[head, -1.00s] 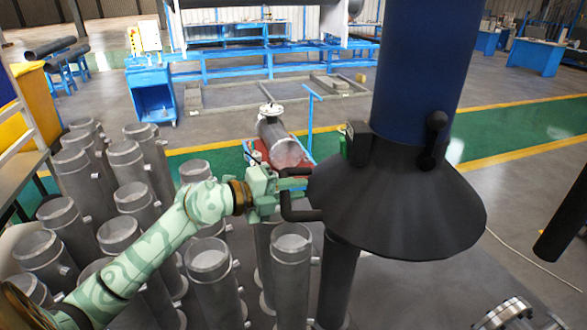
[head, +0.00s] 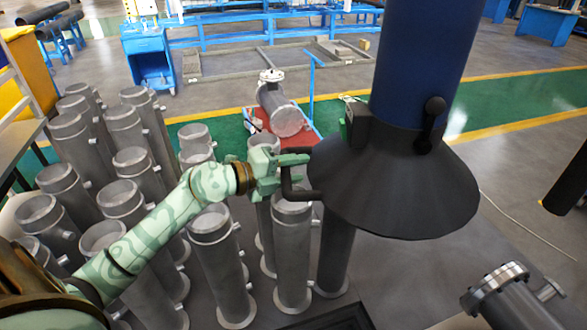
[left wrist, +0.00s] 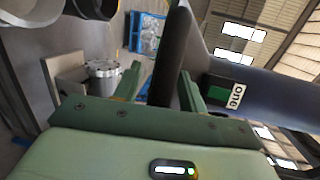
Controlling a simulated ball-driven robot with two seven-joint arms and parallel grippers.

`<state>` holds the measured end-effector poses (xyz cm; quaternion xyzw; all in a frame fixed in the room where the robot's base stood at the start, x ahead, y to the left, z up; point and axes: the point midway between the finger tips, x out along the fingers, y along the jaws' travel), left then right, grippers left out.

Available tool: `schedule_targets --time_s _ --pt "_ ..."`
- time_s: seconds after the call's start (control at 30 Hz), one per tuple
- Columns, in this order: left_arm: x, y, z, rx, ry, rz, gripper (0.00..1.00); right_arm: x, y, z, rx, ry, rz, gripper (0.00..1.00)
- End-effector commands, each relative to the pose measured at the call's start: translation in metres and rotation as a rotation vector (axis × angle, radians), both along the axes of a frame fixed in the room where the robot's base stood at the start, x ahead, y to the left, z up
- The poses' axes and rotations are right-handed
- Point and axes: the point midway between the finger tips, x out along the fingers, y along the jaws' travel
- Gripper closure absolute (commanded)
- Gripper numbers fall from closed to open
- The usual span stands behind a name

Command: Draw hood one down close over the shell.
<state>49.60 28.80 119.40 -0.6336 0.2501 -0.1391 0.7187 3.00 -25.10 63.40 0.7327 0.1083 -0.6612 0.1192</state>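Hood one is a black flared cone (head: 395,190) under a thick blue duct, on the right side of the head view. Its label "one" (left wrist: 236,96) shows in the left wrist view. A dark bent handle (head: 287,183) sticks out from the hood's left side. The handle also passes between the fingers in the left wrist view (left wrist: 178,55). The grey flanged shell (head: 512,305) lies low at the right, clear of the hood, partly cut off. My right gripper is not in view.
Several grey upright pipes (head: 215,260) crowd the floor at the left and below the hood. A red cart (head: 303,145) with a flanged piece stands behind. A dark pipe end (head: 568,185) is at the right edge. Floor between hood and shell is clear.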

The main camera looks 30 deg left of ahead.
Motion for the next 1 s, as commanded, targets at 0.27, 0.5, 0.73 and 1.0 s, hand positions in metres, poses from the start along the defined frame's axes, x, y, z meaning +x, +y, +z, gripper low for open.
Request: schedule_targets --time_s 0.27,0.5,0.73,1.0 --pt "-0.006 0.005 0.001 0.001 -0.002 0.003 0.59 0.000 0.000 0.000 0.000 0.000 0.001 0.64" --pt "-0.051 0.031 0.009 0.004 0.004 0.000 0.59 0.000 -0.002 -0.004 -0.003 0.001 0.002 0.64" --pt "-0.101 0.063 0.019 0.000 0.003 0.003 0.59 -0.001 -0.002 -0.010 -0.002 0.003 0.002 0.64" --pt "-0.133 0.083 0.029 -0.001 0.000 0.001 0.59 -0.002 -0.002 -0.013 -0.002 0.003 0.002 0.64"
